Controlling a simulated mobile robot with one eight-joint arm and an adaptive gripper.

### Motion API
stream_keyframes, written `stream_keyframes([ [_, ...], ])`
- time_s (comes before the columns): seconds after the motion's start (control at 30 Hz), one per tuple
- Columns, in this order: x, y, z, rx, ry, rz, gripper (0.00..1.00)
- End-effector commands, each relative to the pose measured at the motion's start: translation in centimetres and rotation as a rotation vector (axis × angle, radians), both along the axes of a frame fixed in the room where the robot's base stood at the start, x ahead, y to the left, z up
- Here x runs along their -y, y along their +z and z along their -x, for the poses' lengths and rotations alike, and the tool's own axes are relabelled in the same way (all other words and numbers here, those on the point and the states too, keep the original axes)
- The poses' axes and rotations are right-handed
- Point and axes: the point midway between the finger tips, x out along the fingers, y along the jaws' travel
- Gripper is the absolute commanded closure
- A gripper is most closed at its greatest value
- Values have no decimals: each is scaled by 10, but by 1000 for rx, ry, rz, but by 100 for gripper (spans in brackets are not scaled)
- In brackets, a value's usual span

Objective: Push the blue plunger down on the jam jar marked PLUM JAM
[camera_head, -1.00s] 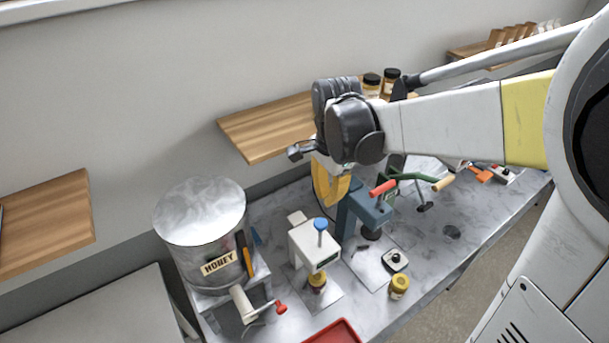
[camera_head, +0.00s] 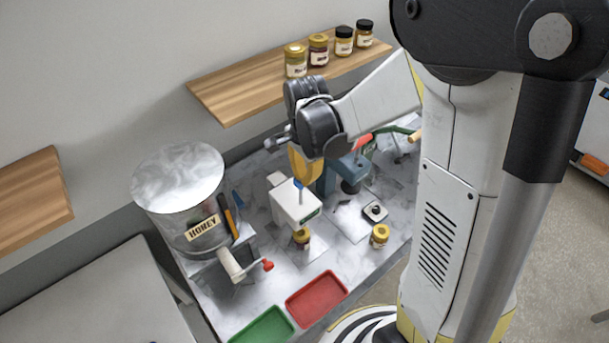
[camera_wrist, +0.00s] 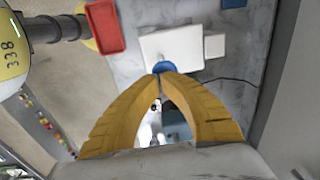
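The blue plunger (camera_head: 298,184) sits on top of a white press-like device (camera_head: 295,203) on the marble bench. A small gold-lidded jar (camera_head: 301,237) stands under this device; its label is not readable. My gripper (camera_head: 300,179) has yellow fingers pointing down over the plunger. In the wrist view the fingertips (camera_wrist: 164,75) come together right at the blue plunger (camera_wrist: 164,67), which shows just past them; contact cannot be told. The gripper looks shut with nothing between the tips. The white device (camera_wrist: 172,45) also shows there.
A metal drum marked HONEY (camera_head: 187,205) with a red-handled crank stands left. A blue-grey press (camera_head: 345,172) stands close to the right of my gripper. Another jar (camera_head: 380,236), a red tray (camera_head: 316,298) and a green tray (camera_head: 264,326) lie nearer. Several jars stand on the wooden shelf (camera_head: 240,95).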

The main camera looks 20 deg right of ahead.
Motion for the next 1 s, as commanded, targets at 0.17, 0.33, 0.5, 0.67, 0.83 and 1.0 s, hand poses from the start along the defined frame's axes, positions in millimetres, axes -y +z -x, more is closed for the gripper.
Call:
stream_keyframes([
  [0.17,0,-18,0,0,0,0,100],
  [0.33,0,-50,0,0,0,0,100],
  [0.5,0,-77,0,0,0,0,100],
  [0.67,0,-80,0,-1,0,0,100],
  [0.83,0,-78,1,-1,0,0,100],
  [1.0,0,-78,1,-1,0,0,100],
])
